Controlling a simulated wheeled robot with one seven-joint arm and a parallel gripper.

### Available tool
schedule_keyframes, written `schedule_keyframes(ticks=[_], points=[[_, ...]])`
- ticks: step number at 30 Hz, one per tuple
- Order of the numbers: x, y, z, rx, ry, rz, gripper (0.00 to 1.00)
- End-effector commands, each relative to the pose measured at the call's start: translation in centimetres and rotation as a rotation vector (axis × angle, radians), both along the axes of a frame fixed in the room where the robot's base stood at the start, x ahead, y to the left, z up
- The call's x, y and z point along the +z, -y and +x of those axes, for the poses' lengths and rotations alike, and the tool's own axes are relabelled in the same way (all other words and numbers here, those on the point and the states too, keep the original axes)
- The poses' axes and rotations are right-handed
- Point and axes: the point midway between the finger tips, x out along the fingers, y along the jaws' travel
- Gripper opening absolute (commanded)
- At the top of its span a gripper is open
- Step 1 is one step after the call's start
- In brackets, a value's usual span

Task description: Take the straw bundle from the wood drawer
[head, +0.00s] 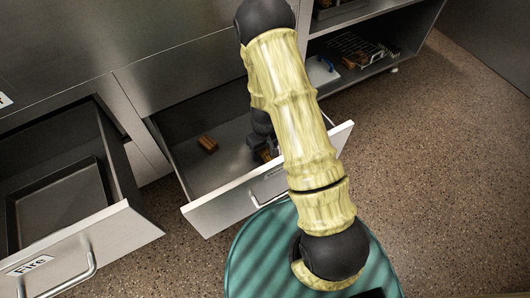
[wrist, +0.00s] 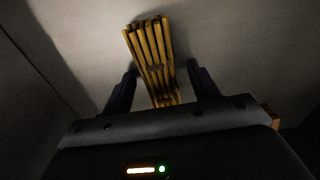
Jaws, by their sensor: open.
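In the wrist view the straw bundle (wrist: 152,55) is a bunch of yellow-brown sticks with a band around it. It lies on the pale drawer floor. My gripper (wrist: 163,78) is open, with one dark finger on each side of the bundle's near end. I cannot tell whether the fingers touch it. In the head view the open drawer (head: 225,208) has a light front and a grey inside. My gripper (head: 262,150) is down inside it, mostly hidden by my arm. Only a bit of the bundle may show there.
A small orange-brown block (head: 207,144) lies in the same drawer, left of my gripper. Another open drawer (head: 128,228), labelled "Fire", holds a dark tray (head: 60,205) at left. An open shelf (head: 372,72) with a wire basket stands at upper right. Speckled floor is clear at right.

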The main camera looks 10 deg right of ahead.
Motion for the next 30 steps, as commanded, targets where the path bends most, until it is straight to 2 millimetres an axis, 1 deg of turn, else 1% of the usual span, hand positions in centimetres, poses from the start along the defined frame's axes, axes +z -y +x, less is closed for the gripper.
schedule_keyframes(ticks=[10, 11, 15, 17, 18, 26, 30], points=[[0.0, 0.0, 0.0, -0.001, 0.0, 0.0, 0.6], [0.0, 0.0, 0.0, -0.001, 0.0, 0.0, 0.56], [0.0, 0.0, 0.0, -0.001, 0.0, 0.0, 0.29], [0.0, 0.0, 0.0, -0.001, 0.0, 0.0, 0.17], [0.0, 0.0, 0.0, -0.001, 0.0, 0.0, 0.13], [0.1, 0.0, 0.0, -0.001, 0.0, 0.0, 0.12], [1.1, 0.0, 0.0, -0.001, 0.001, 0.0, 0.12]])
